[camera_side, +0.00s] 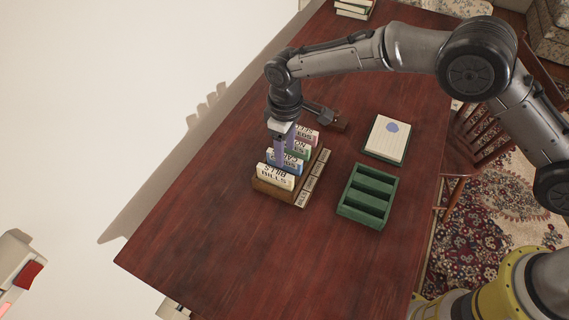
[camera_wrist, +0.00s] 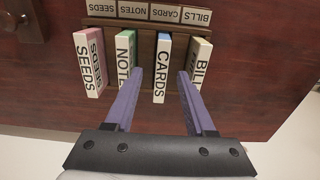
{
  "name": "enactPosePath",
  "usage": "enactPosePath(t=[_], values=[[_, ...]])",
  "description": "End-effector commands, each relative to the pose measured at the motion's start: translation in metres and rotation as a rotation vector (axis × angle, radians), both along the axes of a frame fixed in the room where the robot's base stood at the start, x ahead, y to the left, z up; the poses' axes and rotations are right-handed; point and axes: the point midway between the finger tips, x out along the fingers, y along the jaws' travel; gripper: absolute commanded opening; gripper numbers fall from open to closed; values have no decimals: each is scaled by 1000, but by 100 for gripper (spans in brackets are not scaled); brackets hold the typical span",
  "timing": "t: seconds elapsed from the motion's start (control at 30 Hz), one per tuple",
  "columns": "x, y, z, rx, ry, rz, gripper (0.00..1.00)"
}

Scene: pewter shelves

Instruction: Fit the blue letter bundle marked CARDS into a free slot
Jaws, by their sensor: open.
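The blue CARDS bundle (camera_side: 287,163) stands in the brown labelled rack (camera_side: 304,196), between the yellow BILLS bundle (camera_side: 275,177) and the green NOTES bundle. In the wrist view, the CARDS bundle (camera_wrist: 162,68) shows its white lettered face, with the green NOTES bundle (camera_wrist: 124,60) to its left and BILLS (camera_wrist: 198,62) to its right. My gripper (camera_wrist: 158,82) is open and points down, its purple fingers on either side of CARDS with gaps showing. A green rack (camera_side: 360,216) with three empty slots stands to the right of the brown rack.
The pink SEEDS bundle (camera_wrist: 89,62) is at the other end of the brown rack. A pad with a blue mark (camera_side: 387,138) lies behind the green rack. A brown object (camera_side: 333,121) sits near my wrist. The table front is clear.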

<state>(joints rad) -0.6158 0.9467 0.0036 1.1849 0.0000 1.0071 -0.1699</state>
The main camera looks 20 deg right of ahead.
Motion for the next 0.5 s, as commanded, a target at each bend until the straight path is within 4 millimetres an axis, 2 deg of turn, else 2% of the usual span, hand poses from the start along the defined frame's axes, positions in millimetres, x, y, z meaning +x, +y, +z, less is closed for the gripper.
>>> enactPosePath(t=[0.1, 0.2, 0.5], values=[[-1, 1, -19, -2, 2, 0, 55], [-1, 1, -29, -1, 0, -1, 55], [0, 1, -34, -1, -2, -1, 55]])
